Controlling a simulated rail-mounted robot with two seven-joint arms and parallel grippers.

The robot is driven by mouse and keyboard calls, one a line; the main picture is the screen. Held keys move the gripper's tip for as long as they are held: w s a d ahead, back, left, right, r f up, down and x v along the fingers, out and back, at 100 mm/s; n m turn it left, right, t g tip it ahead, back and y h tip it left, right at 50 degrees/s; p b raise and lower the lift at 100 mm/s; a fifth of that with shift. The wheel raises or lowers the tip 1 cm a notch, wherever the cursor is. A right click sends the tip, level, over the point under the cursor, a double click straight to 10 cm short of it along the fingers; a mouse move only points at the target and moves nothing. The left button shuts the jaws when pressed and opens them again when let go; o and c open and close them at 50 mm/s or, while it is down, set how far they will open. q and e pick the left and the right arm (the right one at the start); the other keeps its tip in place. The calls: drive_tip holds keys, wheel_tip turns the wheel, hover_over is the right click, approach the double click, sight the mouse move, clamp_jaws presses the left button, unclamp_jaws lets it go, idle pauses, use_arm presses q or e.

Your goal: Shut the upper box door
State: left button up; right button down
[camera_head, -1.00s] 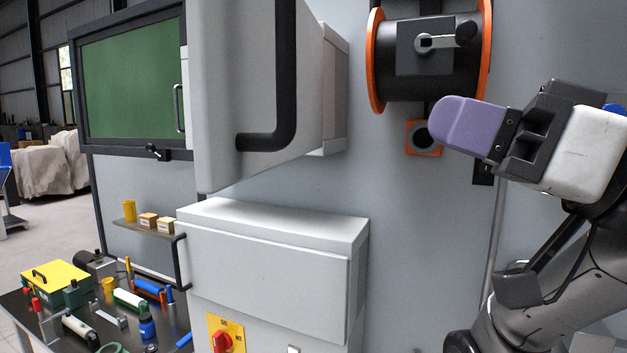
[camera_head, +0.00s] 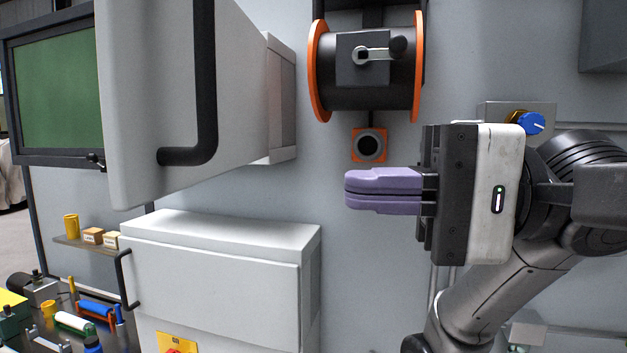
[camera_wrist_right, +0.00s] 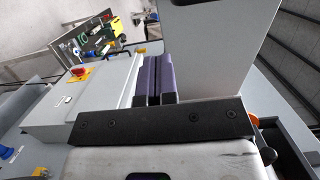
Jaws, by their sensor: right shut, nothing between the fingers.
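The upper box door (camera_head: 150,80) is a light grey panel at the upper left, swung out from the wall, with a black bar handle (camera_head: 206,90). Behind it the upper box (camera_head: 281,98) is fixed to the wall. In the right wrist view the door is likely the large grey panel (camera_wrist_right: 215,50) at the top. My right gripper (camera_head: 348,190) has purple fingers, pressed together and empty. It points left, to the right of the door and apart from it. The fingers also show in the right wrist view (camera_wrist_right: 153,58). My left gripper is not in view.
A lower grey box (camera_head: 215,270) with a black handle stands below the door. A cable reel (camera_head: 365,70) with orange rims hangs on the wall above my right gripper. A workbench with tools (camera_head: 75,320) is at lower left. Clear wall lies between the boxes and the gripper.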

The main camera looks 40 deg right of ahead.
sight(180, 185)
drive_tip(key=p+x, duration=0.2)
drive_tip(key=x, duration=1)
drive_tip(key=shift+w+a, duration=0.25)
drive_tip(key=shift+w, duration=0.05)
